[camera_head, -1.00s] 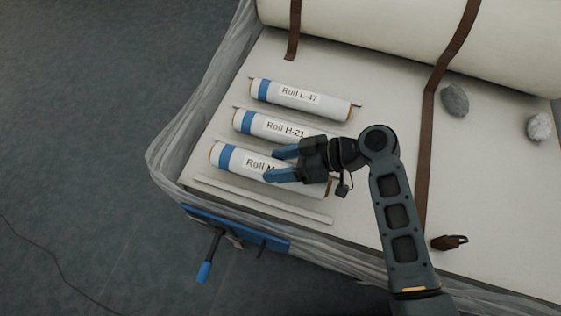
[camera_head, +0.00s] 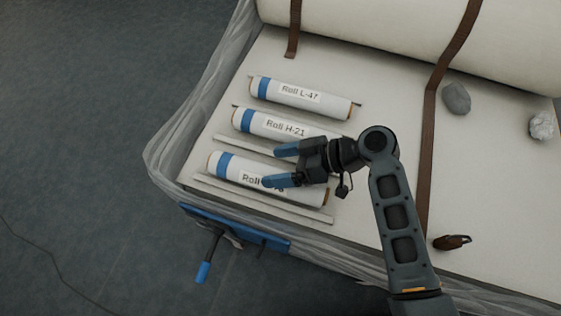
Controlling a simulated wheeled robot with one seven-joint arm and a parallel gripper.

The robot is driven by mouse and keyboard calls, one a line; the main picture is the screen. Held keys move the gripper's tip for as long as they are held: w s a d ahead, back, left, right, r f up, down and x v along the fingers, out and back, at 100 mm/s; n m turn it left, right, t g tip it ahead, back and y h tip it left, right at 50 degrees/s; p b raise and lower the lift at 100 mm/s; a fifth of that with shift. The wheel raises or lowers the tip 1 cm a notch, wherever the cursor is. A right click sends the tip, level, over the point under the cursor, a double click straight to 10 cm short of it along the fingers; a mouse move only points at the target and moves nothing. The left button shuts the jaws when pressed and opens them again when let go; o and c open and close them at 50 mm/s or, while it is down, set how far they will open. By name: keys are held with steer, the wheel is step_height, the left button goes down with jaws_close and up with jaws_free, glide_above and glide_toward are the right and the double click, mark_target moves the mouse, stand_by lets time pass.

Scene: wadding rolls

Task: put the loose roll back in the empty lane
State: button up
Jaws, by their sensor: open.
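Three white rolls with blue bands lie on the pale bed, roughly parallel. They are Roll L-47 (camera_head: 300,97) at the top, Roll H-21 (camera_head: 262,121) below it, and a third roll (camera_head: 236,166) lowest, its label partly covered by my gripper. The third roll lies between a thin rail (camera_head: 232,142) above it and another rail (camera_head: 265,201) below it. My gripper (camera_head: 271,166) is open over the third roll, its blue fingers spread apart. The upper finger is over the gap towards Roll H-21; the lower one is over the label. Contact is unclear.
A large cream roll (camera_head: 390,35) with brown straps (camera_head: 430,110) lies at the back. Two grey lumps (camera_head: 457,98) (camera_head: 541,126) and a small brown object (camera_head: 452,242) lie on the right. Wrinkled plastic wraps the bed's edge; a blue-handled tool (camera_head: 204,272) hangs below.

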steer(key=shift+r, duration=0.15)
steer(key=shift+r+p, duration=0.25)
steer(key=shift+p, duration=0.1)
steer(key=p+v, duration=0.2)
steer(key=v, duration=1)
steer(key=shift+r+p, duration=0.25)
steer(key=shift+p, duration=0.15)
